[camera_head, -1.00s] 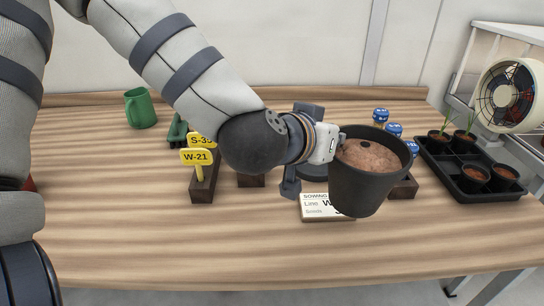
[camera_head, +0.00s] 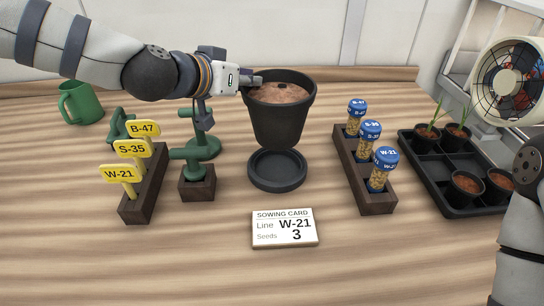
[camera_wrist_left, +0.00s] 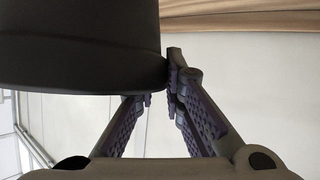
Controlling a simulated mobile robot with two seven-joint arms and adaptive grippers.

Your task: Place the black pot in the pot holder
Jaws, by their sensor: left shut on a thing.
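The black pot (camera_head: 278,122), filled with brown soil with a dark hole in it, is upright above a round black saucer (camera_head: 276,182). A gap between them cannot be judged surely. My left gripper (camera_head: 250,82) is shut on the pot's rim at its left side. The left wrist view shows the dark pot wall (camera_wrist_left: 75,50) at the fingers (camera_wrist_left: 160,80). A black tray (camera_head: 462,212) with compartments stands at the right; it holds small pots, some with green seedlings. My right arm shows at the right edge, but its gripper is out of view.
Yellow labels (camera_head: 131,149) stand in a wooden block at left, near a green tool (camera_head: 190,160) in a small block. Blue-capped seed vials (camera_head: 369,135) stand in a rack at right. A sowing card (camera_head: 285,228) lies in front; a green mug (camera_head: 79,103) and fan (camera_head: 508,80) are farther off.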

